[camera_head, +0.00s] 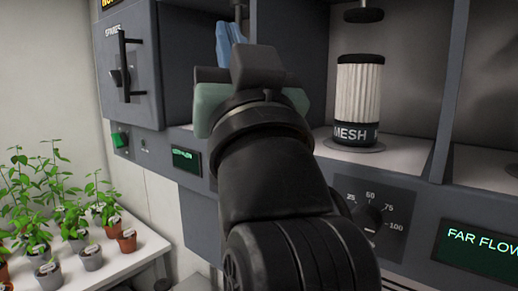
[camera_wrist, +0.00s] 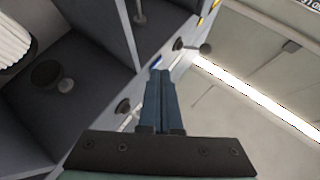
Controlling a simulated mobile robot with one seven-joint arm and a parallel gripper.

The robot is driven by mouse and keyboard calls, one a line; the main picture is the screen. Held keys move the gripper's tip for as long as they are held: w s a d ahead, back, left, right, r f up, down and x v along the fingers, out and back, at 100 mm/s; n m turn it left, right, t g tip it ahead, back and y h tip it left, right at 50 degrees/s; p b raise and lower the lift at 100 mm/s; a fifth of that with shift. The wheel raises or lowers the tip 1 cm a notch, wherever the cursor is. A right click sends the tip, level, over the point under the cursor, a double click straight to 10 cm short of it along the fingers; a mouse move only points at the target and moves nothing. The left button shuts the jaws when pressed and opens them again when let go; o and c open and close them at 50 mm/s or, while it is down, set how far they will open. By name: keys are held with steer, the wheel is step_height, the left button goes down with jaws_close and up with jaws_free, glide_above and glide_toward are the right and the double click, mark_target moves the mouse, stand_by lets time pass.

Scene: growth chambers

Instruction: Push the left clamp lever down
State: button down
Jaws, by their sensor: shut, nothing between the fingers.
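My gripper (camera_head: 229,30) reaches up in front of the left bay, mostly behind my own wrist in the head view. In the wrist view its two blue fingers (camera_wrist: 162,76) lie together, shut and empty. A dark lever with a rounded knob (camera_wrist: 205,48) sticks out from the front panel above the left bay, just beyond and to the right of the fingertips; it looks like the left clamp lever. A gap shows between it and the fingers. The lever is not visible in the head view. A dark plunger (camera_wrist: 138,15) hangs inside the left bay.
A white pleated filter (camera_head: 359,95) labelled MESH stands upright in the bay to the right, under another plunger (camera_head: 370,15). A second round dark mount (camera_wrist: 123,107) is on the panel left of the fingers. A cabinet door (camera_head: 130,65) and potted plants (camera_head: 75,225) are at the left.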

steer(key=s+d+f+m+t+h+b, duration=0.1)
steer(key=s+d+f+t+h+b, duration=0.1)
steer(key=s+f+h, duration=0.4)
steer(key=s+d+f+b, duration=0.1)
steer(key=s+b, duration=0.1)
steer(key=shift+m+t+b, duration=0.4)
steer(key=shift+s+f, duration=0.1)
